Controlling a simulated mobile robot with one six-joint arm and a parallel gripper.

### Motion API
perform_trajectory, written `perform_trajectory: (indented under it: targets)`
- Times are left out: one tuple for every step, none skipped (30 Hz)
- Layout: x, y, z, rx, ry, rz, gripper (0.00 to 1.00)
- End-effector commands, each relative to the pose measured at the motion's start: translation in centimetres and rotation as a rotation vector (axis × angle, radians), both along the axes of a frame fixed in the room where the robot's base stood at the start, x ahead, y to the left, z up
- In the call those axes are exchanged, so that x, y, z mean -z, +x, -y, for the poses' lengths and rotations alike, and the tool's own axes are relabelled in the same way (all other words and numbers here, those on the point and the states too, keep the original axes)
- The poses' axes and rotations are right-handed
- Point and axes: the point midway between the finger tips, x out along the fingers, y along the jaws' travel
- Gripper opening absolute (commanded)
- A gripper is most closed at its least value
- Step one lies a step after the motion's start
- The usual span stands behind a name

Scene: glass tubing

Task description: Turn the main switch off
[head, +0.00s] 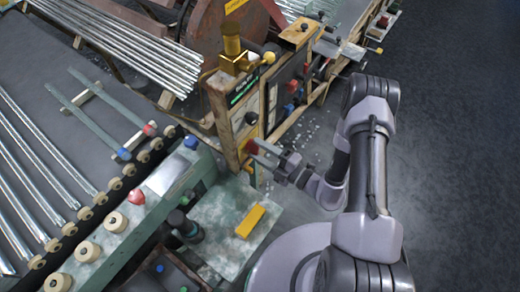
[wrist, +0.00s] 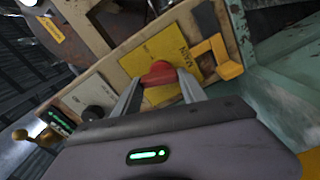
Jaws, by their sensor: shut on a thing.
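The main switch is a red knob (wrist: 158,73) on a yellow plate (wrist: 137,58) marked "MAIN", on the wooden side panel of the machine. In the head view the red knob (head: 252,147) shows at the panel's lower end. My gripper (wrist: 160,82) has its two fingers on either side of the knob and is shut on it. In the head view my gripper (head: 264,153) reaches the panel from the right. The fingers partly cover the knob's sides.
A yellow bracket (wrist: 225,68) stands out right beside the switch, close to the right finger. A black knob (wrist: 93,113) is on a pale plate to the left. A green bench (head: 215,235) with a yellow block (head: 250,221) lies below. The dark floor at right is clear.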

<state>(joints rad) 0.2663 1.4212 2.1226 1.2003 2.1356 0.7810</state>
Motion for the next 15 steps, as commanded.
perform_trajectory:
  targets:
    - [0.07,-0.07,-0.02,0.000,-0.022,0.026,0.09]
    - [0.08,-0.07,-0.02,0.000,-0.036,0.044,0.09]
    - [0.09,-0.08,-0.03,0.000,-0.054,0.068,0.09]
    - [0.10,-0.09,-0.03,0.000,-0.068,0.085,0.09]
    - [0.10,-0.10,-0.04,0.000,-0.081,0.102,0.09]
    - [0.11,-0.10,-0.04,0.000,-0.096,0.122,0.09]
    - [0.12,-0.10,-0.04,0.000,-0.108,0.137,0.09]
    - [0.12,-0.11,-0.05,0.000,-0.118,0.150,0.09]
    - [0.13,-0.11,-0.05,0.000,-0.131,0.167,0.09]
    - [0.14,-0.11,-0.05,0.000,-0.140,0.178,0.09]
    - [0.14,-0.12,-0.06,0.000,-0.148,0.189,0.09]
    - [0.15,-0.12,-0.06,0.000,-0.159,0.203,0.09]
    - [0.15,-0.13,-0.06,0.000,-0.166,0.211,0.09]
    - [0.15,-0.13,-0.06,0.000,-0.172,0.219,0.09]
    - [0.16,-0.14,-0.07,0.000,-0.180,0.229,0.09]
